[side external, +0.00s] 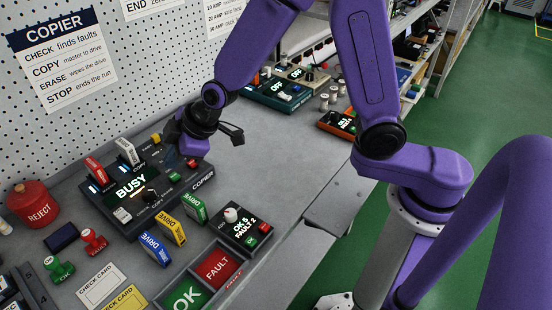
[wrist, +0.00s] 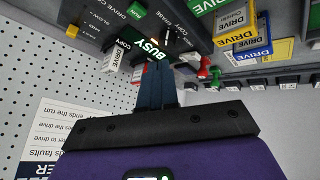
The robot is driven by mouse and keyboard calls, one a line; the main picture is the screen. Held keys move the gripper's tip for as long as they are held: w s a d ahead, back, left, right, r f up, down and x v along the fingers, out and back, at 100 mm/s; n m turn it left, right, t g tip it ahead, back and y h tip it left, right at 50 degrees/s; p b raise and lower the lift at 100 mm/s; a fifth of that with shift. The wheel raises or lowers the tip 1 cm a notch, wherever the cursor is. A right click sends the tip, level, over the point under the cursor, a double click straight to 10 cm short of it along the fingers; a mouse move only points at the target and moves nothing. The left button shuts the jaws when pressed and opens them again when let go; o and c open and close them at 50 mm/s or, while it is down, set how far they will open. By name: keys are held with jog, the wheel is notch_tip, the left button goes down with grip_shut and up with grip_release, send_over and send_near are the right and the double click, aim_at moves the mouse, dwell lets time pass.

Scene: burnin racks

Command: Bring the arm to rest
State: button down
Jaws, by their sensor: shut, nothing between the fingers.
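My gripper (side external: 172,162) is above the copier (side external: 112,210), with its fingers shut and nothing between them. In the wrist view the closed dark fingers (wrist: 154,70) point toward the copier's lit BUSY display (wrist: 148,47). Whether the fingertips touch the copier cannot be told. The display also reads BUSY in the side view. A red drive (side external: 96,169) and a white drive (side external: 128,151) stand upright at the copier's back side.
Yellow (side external: 171,229), blue (side external: 155,248) and green drives (side external: 194,207) stand in front of the copier. A counter box (side external: 240,232) reads OK 5, FAULT 2. Trays, stamps, check cards and a red reject pot (side external: 33,202) surround it. A pegboard (side external: 150,60) rises behind.

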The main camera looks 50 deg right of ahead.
jog(key=s+d+r+g+h, duration=0.1)
jog(key=s+d+g, duration=0.1)
jog(key=s+d, duration=0.4)
jog(key=s+d+r+g+h, duration=0.1)
jog(key=s+d+r+g, duration=0.1)
jog(key=s+d, duration=0.5)
jog(key=s+d+r+g+h, duration=0.1)
jog(key=s+d, duration=0.6)
jog(key=s, duration=0.9)
jog(key=shift+s+r+n+g, duration=0.35)
jog(key=shift+n+g, duration=0.05)
jog(key=shift+g, duration=0.2)
dwell(2.0)
